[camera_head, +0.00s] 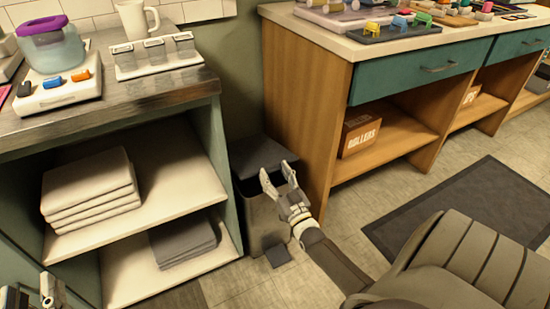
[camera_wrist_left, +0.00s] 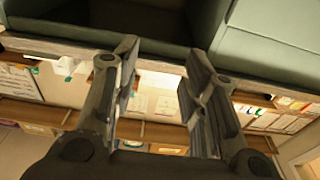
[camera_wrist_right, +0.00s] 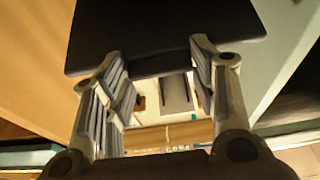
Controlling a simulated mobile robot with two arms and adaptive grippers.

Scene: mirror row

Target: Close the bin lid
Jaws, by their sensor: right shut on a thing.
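The bin (camera_head: 262,222) is a grey box standing on the floor between the shelf unit and the wooden counter, with a small dark pedal (camera_head: 278,256) at its foot. Its dark lid (camera_head: 252,154) lies over the top, with a dark band below its edge; how far it is tilted is hard to tell. My right gripper (camera_head: 276,176) is at the lid's front edge, shut on it. In the right wrist view the lid (camera_wrist_right: 165,28) fills the top, its edge between the fingers. My left gripper (camera_wrist_left: 158,75) is open and empty, low at the left in the head view (camera_head: 33,294).
The left shelf unit (camera_head: 150,290) holds folded cloths (camera_head: 92,190) and stands close beside the bin. The wooden counter (camera_head: 305,105) with teal drawers (camera_head: 420,68) is on the right. A dark mat (camera_head: 470,210) and a ribbed seat (camera_head: 460,265) are at the right.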

